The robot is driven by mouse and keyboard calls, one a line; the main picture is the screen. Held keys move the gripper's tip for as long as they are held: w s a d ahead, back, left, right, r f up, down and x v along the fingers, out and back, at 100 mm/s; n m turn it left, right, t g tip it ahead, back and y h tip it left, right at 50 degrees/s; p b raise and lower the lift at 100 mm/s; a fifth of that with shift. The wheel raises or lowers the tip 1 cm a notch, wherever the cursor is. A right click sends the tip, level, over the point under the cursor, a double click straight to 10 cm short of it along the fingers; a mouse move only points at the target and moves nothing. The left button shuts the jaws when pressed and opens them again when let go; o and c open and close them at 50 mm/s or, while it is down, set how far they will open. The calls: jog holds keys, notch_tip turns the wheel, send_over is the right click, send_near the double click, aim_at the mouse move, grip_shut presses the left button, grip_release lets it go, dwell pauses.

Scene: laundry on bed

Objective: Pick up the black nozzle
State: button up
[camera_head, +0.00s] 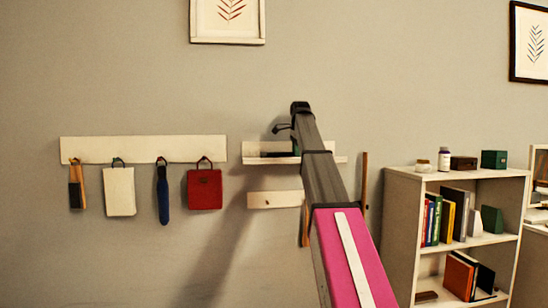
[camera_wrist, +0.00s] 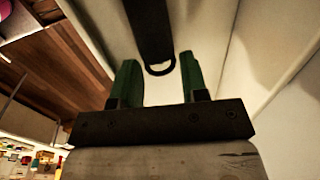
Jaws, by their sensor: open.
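In the wrist view, a long black piece with a ring-shaped end, which looks like the black nozzle (camera_wrist: 150,28), comes down from the top edge. My gripper (camera_wrist: 159,64) is open, with its two green fingers apart. The ring end shows between the fingertips, nearer the right finger, with gaps on both sides. I cannot tell how far it lies in depth. In the head view my arm reaches toward a small white wall shelf (camera_head: 330,158) and hides much of it. The nozzle cannot be made out clearly there.
Left of the shelf, a white hook rail (camera_head: 140,149) holds several hanging items, including a red pouch (camera_head: 204,190). A lower white board (camera_head: 272,200) is below the shelf. A white bookcase (camera_head: 400,172) with books and small boxes stands at the right.

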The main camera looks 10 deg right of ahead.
jog(key=shift+f, duration=0.3)
jog(key=c, duration=0.6)
jog(key=shift+r, duration=0.2)
